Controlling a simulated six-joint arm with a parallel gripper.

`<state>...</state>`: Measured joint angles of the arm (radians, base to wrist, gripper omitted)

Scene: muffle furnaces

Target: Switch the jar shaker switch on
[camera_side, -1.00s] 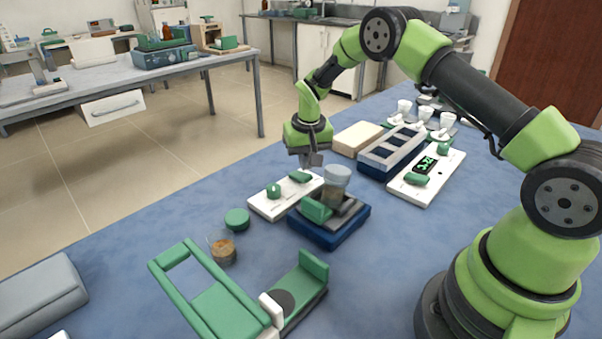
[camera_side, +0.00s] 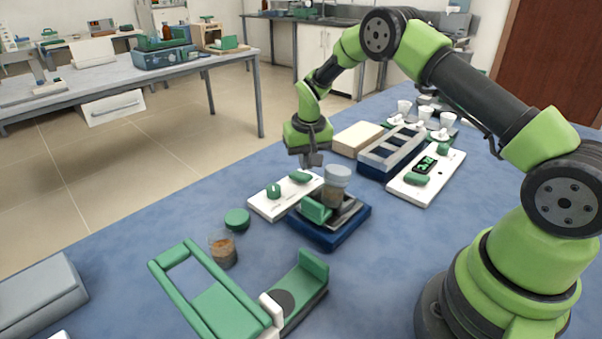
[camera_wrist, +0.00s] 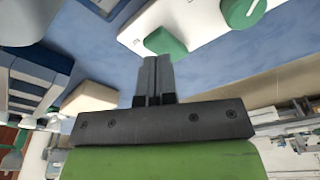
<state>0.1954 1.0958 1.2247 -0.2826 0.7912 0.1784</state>
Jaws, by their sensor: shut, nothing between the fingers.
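The jar shaker (camera_side: 326,233) is a blue base carrying a lidded jar (camera_side: 337,185) beside a green block. Behind and left of it lies a white control panel (camera_side: 268,208) with a round green knob (camera_side: 273,190) and a green switch (camera_side: 300,176). My gripper (camera_side: 313,162) is shut and empty, pointing down above the panel's far end by the switch. In the wrist view, its fingertips (camera_wrist: 155,62) overlap the edge of the green switch (camera_wrist: 164,40). The knob (camera_wrist: 241,12) is farther right. I cannot tell whether the fingers touch the switch or its on/off position.
A glass of brown material (camera_side: 222,250) and a green lid (camera_side: 237,219) lie left of the shaker. A green-framed device (camera_side: 215,292) is in front. A blue rack (camera_side: 385,158), a beige block (camera_side: 357,138) and a white panel with a display (camera_side: 407,190) stand to the right.

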